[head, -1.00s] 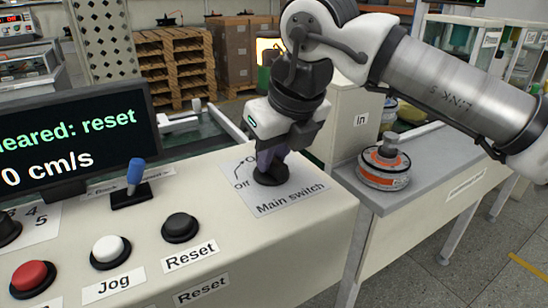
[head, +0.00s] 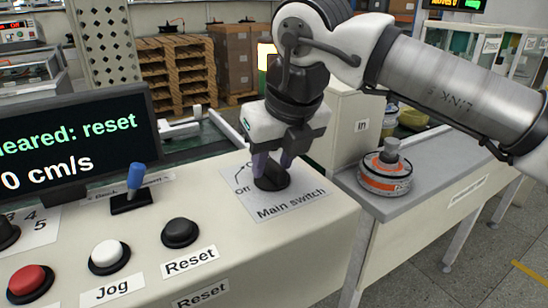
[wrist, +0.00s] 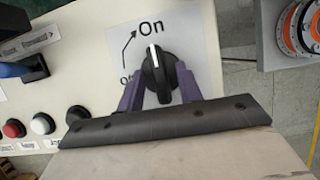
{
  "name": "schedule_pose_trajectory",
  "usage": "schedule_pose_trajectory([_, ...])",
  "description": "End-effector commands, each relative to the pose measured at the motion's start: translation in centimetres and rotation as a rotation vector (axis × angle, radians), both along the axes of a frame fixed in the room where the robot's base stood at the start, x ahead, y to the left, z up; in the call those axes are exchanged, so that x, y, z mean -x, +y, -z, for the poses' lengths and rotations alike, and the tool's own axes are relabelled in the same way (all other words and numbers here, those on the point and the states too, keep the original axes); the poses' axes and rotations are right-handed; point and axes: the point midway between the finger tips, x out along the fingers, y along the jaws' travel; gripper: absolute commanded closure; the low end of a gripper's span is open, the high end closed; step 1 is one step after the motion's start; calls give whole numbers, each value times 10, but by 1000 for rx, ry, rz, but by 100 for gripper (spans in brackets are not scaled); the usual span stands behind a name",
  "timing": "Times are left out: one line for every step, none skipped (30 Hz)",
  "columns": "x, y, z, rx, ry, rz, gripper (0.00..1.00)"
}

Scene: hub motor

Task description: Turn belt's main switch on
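The main switch is a black rotary knob (head: 271,179) on a white label plate (head: 293,204) marked "Main switch" at the right end of the panel. In the wrist view its knob (wrist: 158,72) has a white pointer line directed up toward the "On" mark; the "Off" mark is at its left, partly hidden. My gripper (head: 273,162) is over the knob, pointing down. Its two purple fingers are spread, one on each side of the knob, with the grip bar between them standing apart from the fingers in the wrist view.
A display (head: 72,142) reads "eared: reset" and "0 cm/s". A blue-tipped lever (head: 136,177), white Jog button (head: 109,257), black Reset button (head: 180,232) and red button (head: 30,281) lie left. An orange-and-grey motor part (head: 385,175) sits on the side table at right.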

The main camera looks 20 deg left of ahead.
Motion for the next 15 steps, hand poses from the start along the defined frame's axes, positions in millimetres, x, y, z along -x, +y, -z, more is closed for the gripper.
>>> schedule_pose_trajectory([0, 0, 0, 0, 0, -1, 62])
schedule_pose_trajectory([0, 0, 0, 0, 0, -1, 62])
schedule_pose_trajectory([0, 0, 0, 1, 0, -1, 62])
schedule_pose_trajectory([0, 0, 0, 1, 0, -1, 62])
schedule_pose_trajectory([0, 0, 0, 1, 0, -1, 62])
schedule_pose_trajectory([0, 0, 0, 1, 0, -1, 62])
schedule_pose_trajectory([0, 0, 0, 0, 1, -1, 62])
schedule_pose_trajectory([0, 0, 0, 1, 0, -1, 62])
schedule_pose_trajectory([0, 0, -1, 1, 0, -1, 62])
schedule_pose_trajectory([1, -1, -2, 1, 0, -1, 62])
schedule_pose_trajectory([1, -1, -4, 0, 0, -1, 62])
schedule_pose_trajectory([2, -2, -8, 0, 0, -1, 62])
schedule_pose_trajectory([3, -3, -12, 0, 0, -1, 62])
schedule_pose_trajectory([4, -5, -16, -1, -1, -1, 62])
schedule_pose_trajectory([6, -7, -23, 0, -2, -1, 62])
